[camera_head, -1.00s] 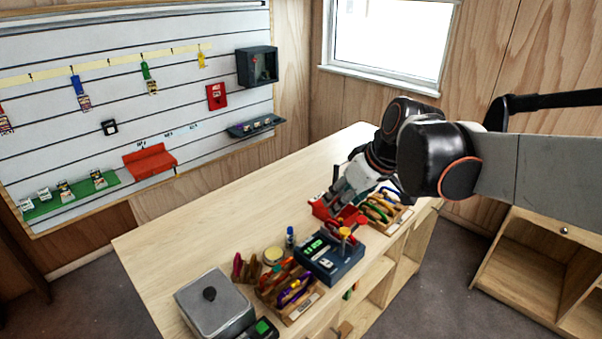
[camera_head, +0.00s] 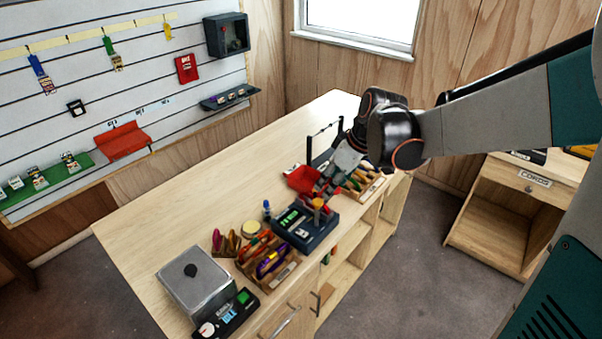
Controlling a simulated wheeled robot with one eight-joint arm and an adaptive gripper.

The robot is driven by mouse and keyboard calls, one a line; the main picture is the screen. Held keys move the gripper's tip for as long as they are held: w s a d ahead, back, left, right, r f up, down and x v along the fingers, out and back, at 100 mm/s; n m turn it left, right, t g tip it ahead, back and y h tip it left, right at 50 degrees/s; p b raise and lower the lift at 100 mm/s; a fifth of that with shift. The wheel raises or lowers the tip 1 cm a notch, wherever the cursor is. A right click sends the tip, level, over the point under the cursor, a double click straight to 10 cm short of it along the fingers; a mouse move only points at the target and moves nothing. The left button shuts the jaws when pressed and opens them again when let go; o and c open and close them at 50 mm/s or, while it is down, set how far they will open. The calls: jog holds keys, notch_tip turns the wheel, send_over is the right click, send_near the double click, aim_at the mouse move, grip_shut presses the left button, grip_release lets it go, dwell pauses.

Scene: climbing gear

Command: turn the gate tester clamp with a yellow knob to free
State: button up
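The gate tester (camera_head: 290,238) is a dark blue box with bright green markings on its top, standing on the wooden bench by its front edge. A yellow-orange knob (camera_head: 318,203) stands up at its back right, with red parts around it. The clamp's setting is too small to read. My gripper (camera_head: 322,192) reaches down from the upper right, with its tip right at the knob. The fingers are small and overlap the red parts, so I cannot tell whether they touch the knob or how far they are apart.
A red bin (camera_head: 302,180) is just behind the tester. Wooden trays of coloured carabiners stand to the right (camera_head: 364,188) and left (camera_head: 266,268). The bench's back left is clear.

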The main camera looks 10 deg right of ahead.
aim_at(318, 201)
jog(key=b+x, duration=0.1)
jog(key=x, duration=0.8)
jog(key=shift+b, duration=0.35)
grip_shut()
